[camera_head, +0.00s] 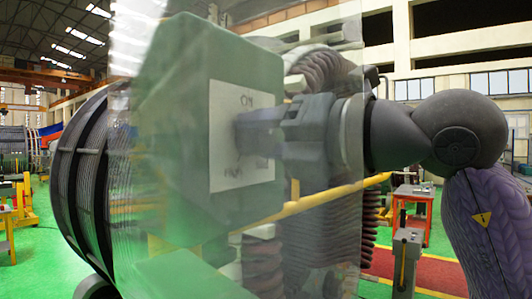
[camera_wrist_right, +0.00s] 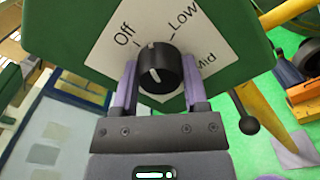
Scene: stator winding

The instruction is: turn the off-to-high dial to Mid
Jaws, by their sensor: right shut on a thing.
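The dial is a round black knob (camera_wrist_right: 158,72) on a white label plate (camera_wrist_right: 112,58), fixed to a green box. The words Off, Low and Mid can be read around it. A white mark shows on the knob; I cannot tell for sure which word it points at. My right gripper (camera_wrist_right: 157,88) is shut on the knob, one purple finger on each side. In the head view the right gripper (camera_head: 258,133) reaches from the right to the white plate on the green box (camera_head: 190,110), and its fingers hide the knob. My left gripper is not in view.
A see-through panel (camera_head: 325,225) covers the middle of the head view. A dark ribbed coil (camera_head: 85,170) stands at the left. A thin lever with a black ball (camera_wrist_right: 249,126) sticks out at the right in the wrist view. A yellow bar (camera_head: 310,203) runs below my gripper.

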